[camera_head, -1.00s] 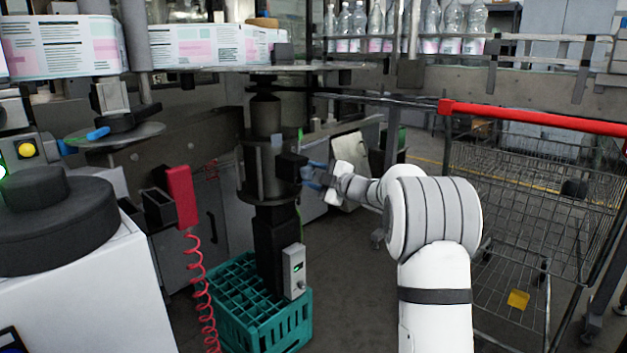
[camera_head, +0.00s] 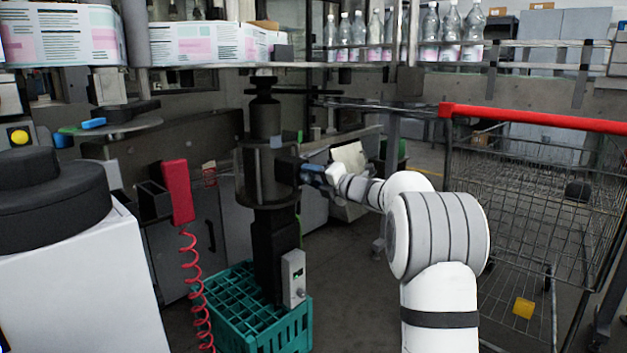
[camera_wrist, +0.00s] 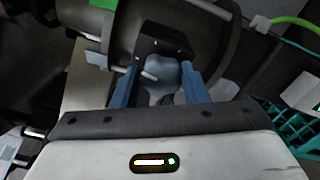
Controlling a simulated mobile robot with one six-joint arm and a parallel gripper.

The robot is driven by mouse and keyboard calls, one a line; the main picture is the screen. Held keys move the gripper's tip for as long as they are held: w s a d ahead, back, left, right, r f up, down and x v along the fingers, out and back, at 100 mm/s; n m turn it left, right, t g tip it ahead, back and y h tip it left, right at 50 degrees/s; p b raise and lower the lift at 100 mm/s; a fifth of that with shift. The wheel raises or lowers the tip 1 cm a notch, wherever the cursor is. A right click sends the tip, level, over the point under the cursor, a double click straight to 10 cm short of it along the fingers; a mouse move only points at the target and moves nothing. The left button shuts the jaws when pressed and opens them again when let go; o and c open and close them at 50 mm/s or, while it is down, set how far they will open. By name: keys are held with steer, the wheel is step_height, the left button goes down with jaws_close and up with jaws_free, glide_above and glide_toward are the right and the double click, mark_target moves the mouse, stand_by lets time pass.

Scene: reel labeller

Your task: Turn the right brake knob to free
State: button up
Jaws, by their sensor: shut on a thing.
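The brake knob is a grey-blue lobed knob (camera_wrist: 168,76) in front of a black block in the wrist view. A pale pin or pointer sticks out beside it. My gripper's blue fingers (camera_wrist: 167,88) stand on both sides of the knob and are shut on it. In the head view my gripper (camera_head: 311,172) is against the right side of the dark column (camera_head: 262,176), at a black block. The knob is hidden there by the gripper. I cannot read any free or locked marking.
A teal crate (camera_head: 245,335) stands under the column, with a small grey box (camera_head: 293,278) above it. A red handset (camera_head: 178,192) with a coiled cord hangs left. A wire cart (camera_head: 530,210) with a red handle stands right. Bottles (camera_head: 430,30) line the back shelf.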

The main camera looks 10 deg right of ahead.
steer(key=shift+a+n, duration=0.1)
steer(key=shift+n, duration=1)
steer(key=o, duration=1)
steer(key=shift+s, duration=0.1)
steer(key=shift+s+d, duration=0.3)
steer(key=shift+d, duration=0.05)
steer(key=p+v, duration=0.2)
steer(key=v, duration=0.5)
